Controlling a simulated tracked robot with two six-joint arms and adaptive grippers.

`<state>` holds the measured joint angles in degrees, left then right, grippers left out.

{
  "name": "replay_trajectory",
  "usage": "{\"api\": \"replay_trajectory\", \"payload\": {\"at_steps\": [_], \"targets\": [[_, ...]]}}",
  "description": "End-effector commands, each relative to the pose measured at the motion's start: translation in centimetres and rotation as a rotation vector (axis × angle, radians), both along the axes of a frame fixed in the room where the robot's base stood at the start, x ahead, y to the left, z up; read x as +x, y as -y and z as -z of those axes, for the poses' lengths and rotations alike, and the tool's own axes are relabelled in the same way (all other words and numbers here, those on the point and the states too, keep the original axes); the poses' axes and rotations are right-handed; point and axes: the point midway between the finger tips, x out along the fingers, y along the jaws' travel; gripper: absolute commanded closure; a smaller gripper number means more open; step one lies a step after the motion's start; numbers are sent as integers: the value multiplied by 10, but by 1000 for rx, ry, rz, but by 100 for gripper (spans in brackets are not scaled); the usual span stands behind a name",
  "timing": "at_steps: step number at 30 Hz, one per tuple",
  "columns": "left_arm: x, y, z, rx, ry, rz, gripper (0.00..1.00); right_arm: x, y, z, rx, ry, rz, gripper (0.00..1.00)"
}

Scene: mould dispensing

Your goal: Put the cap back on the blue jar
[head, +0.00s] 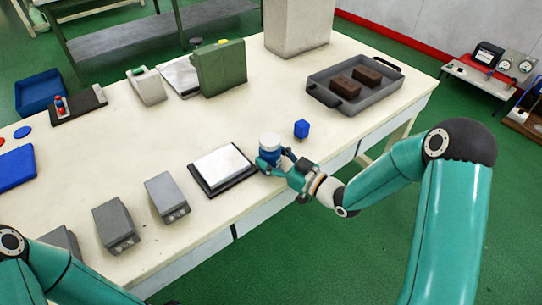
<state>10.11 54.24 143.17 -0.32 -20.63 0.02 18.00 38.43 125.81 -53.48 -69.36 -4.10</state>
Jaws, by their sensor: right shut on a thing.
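A blue jar (270,156) with a round white top (270,141) is upright near the table's front edge. I cannot tell whether the white top is the cap or the open mouth. My right gripper (274,164) reaches in from the right and is shut on the jar's side; its fingers partly hide the lower body. A small dark-blue block-like item (301,129) stands just to the right of the jar.
A white plate on a black base (222,167) lies just left of the jar. Grey boxes (167,196) stand further left. A grey tray (357,100) with dark brown blocks and a green canister (220,68) are further back. The table's middle is mostly clear.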

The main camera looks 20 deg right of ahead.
Motion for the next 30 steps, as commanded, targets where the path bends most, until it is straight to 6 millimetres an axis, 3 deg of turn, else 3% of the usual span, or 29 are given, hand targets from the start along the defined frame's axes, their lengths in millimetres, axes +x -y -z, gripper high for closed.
{"api": "replay_trajectory", "payload": {"at_steps": [1,5,6,19,30], "targets": [[0,0,3,0,0,0,19,0,0,2,0,0,0,40],[0,0,1,0,0,0,19,0,0,1,1,-1,0,19],[0,0,1,0,0,0,19,0,0,1,1,-1,0,17],[0,0,-1,0,0,0,19,-2,1,0,0,-1,0,17],[0,0,12,0,0,0,19,-58,39,1,0,-1,4,17]]}}
